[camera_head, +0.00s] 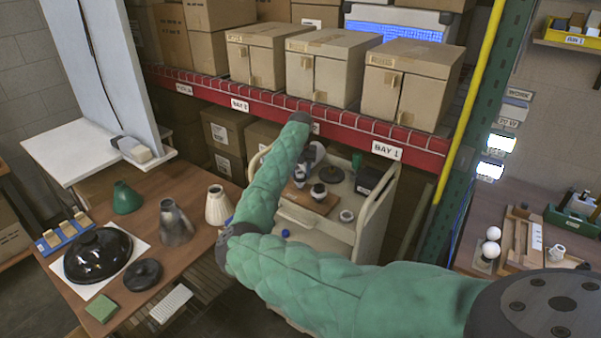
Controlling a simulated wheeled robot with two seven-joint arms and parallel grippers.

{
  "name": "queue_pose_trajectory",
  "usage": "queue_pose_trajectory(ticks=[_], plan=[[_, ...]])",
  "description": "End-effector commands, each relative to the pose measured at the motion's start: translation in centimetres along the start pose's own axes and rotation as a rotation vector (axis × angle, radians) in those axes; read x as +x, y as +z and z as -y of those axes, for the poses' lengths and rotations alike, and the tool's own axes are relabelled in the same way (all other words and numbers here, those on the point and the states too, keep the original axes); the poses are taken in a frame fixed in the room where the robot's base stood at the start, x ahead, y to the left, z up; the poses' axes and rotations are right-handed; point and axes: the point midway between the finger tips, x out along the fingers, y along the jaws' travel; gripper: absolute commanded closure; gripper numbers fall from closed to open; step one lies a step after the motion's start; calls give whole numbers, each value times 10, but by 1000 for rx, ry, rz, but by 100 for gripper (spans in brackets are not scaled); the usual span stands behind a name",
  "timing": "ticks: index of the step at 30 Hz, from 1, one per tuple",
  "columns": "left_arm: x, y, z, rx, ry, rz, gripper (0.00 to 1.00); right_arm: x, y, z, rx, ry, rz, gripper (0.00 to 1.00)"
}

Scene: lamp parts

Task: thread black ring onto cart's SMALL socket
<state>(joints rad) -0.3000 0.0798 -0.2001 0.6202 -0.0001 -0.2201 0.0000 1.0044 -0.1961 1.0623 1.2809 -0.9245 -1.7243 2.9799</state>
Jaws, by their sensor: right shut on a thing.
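The cream cart (368,225) stands beyond my right arm. On it, a wooden board (318,203) carries small dark-and-white round sockets, one of them (318,192) near the board's middle. Another small round part (346,215) sits to the right of the board. I cannot tell which is the SMALL socket. My right gripper (314,154) is over the back of the cart, partly hidden behind my green forearm. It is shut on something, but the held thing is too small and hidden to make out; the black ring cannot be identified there. My left gripper is not in view.
A brown table (190,262) at left holds a black dome (98,255), a dark round part (143,274), and several shades. A red shelf beam (270,110) with boxes runs behind the cart. A bench with white bulbs (491,249) stands at right.

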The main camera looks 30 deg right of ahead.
Motion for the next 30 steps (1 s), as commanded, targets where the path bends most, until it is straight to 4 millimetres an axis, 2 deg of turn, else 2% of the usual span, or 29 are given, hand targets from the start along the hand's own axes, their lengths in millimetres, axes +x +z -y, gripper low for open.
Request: queue_pose_trajectory(ticks=[1, 3, 14, 30], plan=[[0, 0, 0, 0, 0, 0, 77, 3, -2, -2, -3, 1, -7, 55], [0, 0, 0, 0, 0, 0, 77, 3, -2, -2, -3, 0, -6, 43], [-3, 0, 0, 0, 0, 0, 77, 0, -1, 0, -29, -1, -2, 43], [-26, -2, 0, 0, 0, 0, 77, -1, -2, -3, -339, 0, -1, 43]])
